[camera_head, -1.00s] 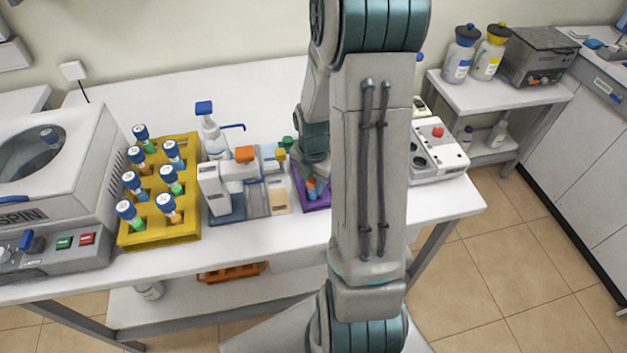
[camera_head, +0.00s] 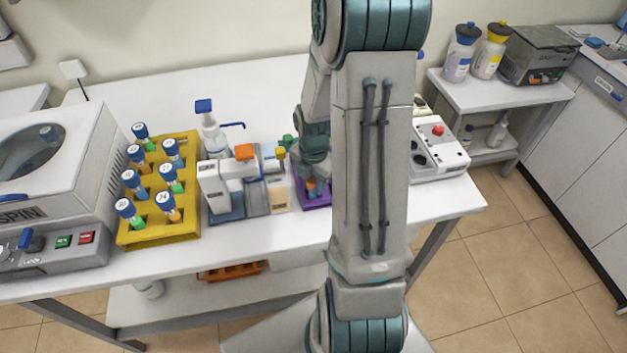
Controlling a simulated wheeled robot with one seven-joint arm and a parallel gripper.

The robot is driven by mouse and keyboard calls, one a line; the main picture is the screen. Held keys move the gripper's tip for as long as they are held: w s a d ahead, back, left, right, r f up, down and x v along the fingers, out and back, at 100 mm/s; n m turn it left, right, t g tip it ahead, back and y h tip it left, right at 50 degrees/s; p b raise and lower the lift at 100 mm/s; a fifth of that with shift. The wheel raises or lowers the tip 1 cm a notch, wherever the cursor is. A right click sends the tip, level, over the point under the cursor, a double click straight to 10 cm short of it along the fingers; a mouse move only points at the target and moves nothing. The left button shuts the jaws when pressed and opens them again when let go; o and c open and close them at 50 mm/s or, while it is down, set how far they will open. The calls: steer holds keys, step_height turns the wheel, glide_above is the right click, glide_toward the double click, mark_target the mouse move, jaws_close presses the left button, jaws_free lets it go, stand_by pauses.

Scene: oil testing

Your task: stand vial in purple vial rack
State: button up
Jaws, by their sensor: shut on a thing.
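The purple vial rack (camera_head: 318,201) stands on the white bench, right of the small white-and-grey device. My arm hides most of it, and only its front and left edges show. My gripper (camera_head: 314,178) points down right over the rack. It is shut on a vial (camera_head: 311,188), seen as a small orange and blue patch low between the fingers. I cannot tell whether the vial's lower end is inside a hole of the rack or just above it.
A yellow rack (camera_head: 130,238) with several blue-capped tubes stands at the left beside a centrifuge (camera_head: 50,190). The white-and-grey device (camera_head: 215,190) and a pump bottle (camera_head: 212,135) are close left of my gripper. A white instrument (camera_head: 440,158) stands at the right.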

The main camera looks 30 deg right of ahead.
steer(key=o, duration=1)
steer(key=shift+r, duration=0.1)
step_height(320, 180, up, 14)
steer(key=s+a+r+m+t, duration=0.1)
steer(key=s+a+r+m, duration=0.1)
steer(key=s+a+m, duration=0.2)
steer(key=s+a+r+m+t, duration=0.1)
steer(key=s+a+m, duration=0.3)
steer(key=m, duration=0.7)
steer(key=s+a+r+m+t, duration=0.1)
steer(key=s+a+r+m, duration=0.2)
steer(key=m, duration=0.4)
steer(key=shift+s+a+r+t+b, duration=0.35)
steer(key=shift+s+a, duration=0.25)
steer(key=shift+s, duration=0.3)
